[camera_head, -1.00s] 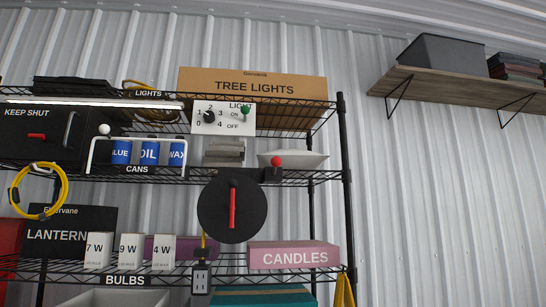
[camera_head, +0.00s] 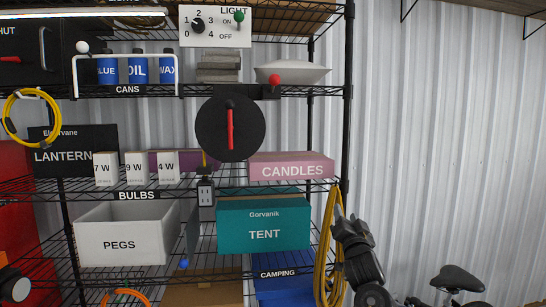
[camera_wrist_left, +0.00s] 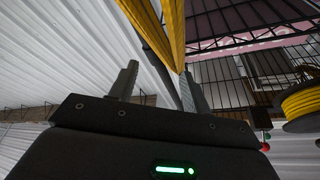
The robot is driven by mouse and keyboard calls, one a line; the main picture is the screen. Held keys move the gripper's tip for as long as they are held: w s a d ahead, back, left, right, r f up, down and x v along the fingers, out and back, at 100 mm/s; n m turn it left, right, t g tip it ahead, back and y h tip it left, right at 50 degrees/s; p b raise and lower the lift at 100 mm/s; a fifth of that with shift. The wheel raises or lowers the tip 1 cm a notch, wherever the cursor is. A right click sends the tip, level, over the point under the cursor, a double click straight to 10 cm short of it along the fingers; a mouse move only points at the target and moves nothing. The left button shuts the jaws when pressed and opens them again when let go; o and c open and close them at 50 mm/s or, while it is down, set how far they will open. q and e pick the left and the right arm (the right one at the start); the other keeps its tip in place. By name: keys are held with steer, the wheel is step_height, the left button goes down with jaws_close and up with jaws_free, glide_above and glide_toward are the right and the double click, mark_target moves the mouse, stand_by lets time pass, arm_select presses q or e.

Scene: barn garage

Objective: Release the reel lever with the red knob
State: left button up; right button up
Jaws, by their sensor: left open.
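The reel (camera_head: 231,128) is a black disc with a red handle (camera_head: 230,129) on its face, at the middle of the shelf rack. A red knob (camera_head: 275,79) stands on a small black block (camera_head: 271,92) just right of the reel's top. My left gripper (camera_head: 343,212) is low and to the right of the reel, beside the rack's right post, open and apart from the knob. In the left wrist view its two fingers (camera_wrist_left: 160,88) stand apart, with yellow cord showing beyond them. A spool with yellow cord (camera_wrist_left: 302,103) shows at the right there. My right gripper is not seen.
A yellow cord bundle (camera_head: 327,250) hangs close to my left gripper. A pink CANDLES box (camera_head: 291,167) and a teal TENT box (camera_head: 263,225) sit below the knob. A switch panel (camera_head: 214,26) is above. The wall side to the right is mostly open.

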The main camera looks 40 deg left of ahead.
arm_select(q)
steer(key=s+a+r+n+g+y+p, duration=0.1)
steer(key=s+r+n+y, duration=0.15)
steer(key=r, duration=0.65)
steer(key=s+a+r+n+g+y+p, duration=0.15)
steer(key=s+r, duration=0.25)
steer(key=r, duration=0.5)
steer(key=n+g+y+p, duration=0.2)
steer(key=n+g+y, duration=0.15)
steer(key=n, duration=0.35)
glide_toward(275, 80)
steer(key=x, duration=0.3)
steer(key=shift+g+h, duration=0.35)
steer(key=shift+g, duration=0.05)
steer(key=p+x, duration=0.6)
steer(key=x, duration=0.4)
steer(key=shift+w+d+r, duration=0.15)
steer(key=shift+w, duration=0.05)
